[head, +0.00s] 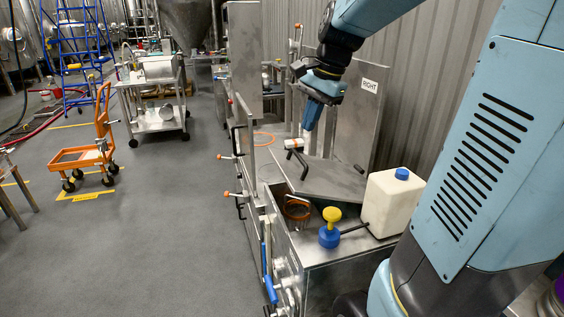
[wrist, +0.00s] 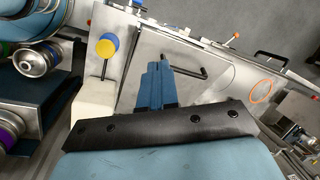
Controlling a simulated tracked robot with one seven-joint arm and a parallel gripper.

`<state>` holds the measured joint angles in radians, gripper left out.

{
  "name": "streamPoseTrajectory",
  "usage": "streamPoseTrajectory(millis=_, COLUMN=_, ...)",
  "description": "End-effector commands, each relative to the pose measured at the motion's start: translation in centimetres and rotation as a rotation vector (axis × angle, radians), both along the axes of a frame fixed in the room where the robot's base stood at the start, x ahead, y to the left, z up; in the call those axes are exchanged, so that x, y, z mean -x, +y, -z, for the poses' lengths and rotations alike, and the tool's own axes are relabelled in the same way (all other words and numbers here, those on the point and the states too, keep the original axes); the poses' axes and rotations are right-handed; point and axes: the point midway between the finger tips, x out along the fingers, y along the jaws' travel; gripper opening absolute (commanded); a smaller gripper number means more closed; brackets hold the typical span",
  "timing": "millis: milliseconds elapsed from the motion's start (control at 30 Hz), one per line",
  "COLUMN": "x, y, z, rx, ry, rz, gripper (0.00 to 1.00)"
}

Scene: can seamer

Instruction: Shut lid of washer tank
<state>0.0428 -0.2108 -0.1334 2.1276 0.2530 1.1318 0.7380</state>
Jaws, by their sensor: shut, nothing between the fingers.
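The washer tank (head: 345,250) is a steel box in the middle of the head view. A flat steel lid (head: 325,181) lies at a slant over its far part, and a gap at the near left shows an orange basket (head: 297,209) inside. The lid has a black bar handle (head: 297,160) at its left; in the wrist view the handle (wrist: 190,73) is just right of the fingers. My gripper (head: 308,128) is shut and empty, pointing down above the lid's far side. It also shows in the wrist view (wrist: 156,68). Contact with the lid is not visible.
An upright steel panel marked RIGHT (head: 354,112) stands behind the lid. An orange trolley (head: 88,155) and steel cart (head: 157,115) stand left; floor between is clear.

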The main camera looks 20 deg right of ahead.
Motion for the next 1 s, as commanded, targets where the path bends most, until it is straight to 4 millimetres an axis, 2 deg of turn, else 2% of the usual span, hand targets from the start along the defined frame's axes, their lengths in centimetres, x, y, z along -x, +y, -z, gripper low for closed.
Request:
streamPoseTrajectory(millis=100, x=-2.6, y=-0.7, z=0.7, rx=-0.049, ry=0.076, rz=0.126, gripper=0.00)
streamPoseTrajectory(millis=300, x=-6.5, y=-1.9, z=2.1, rx=-0.120, ry=0.198, rz=0.330, gripper=0.00)
streamPoseTrajectory(millis=500, x=-9.0, y=-2.6, z=3.2, rx=-0.159, ry=0.279, rz=0.464, gripper=0.00)
streamPoseTrajectory(millis=767, x=-9.8, y=-2.7, z=4.2, rx=-0.173, ry=0.309, rz=0.513, gripper=0.00)
streamPoseTrajectory(millis=1000, x=-9.8, y=-1.3, z=7.4, rx=-0.172, ry=0.311, rz=0.511, gripper=0.00)
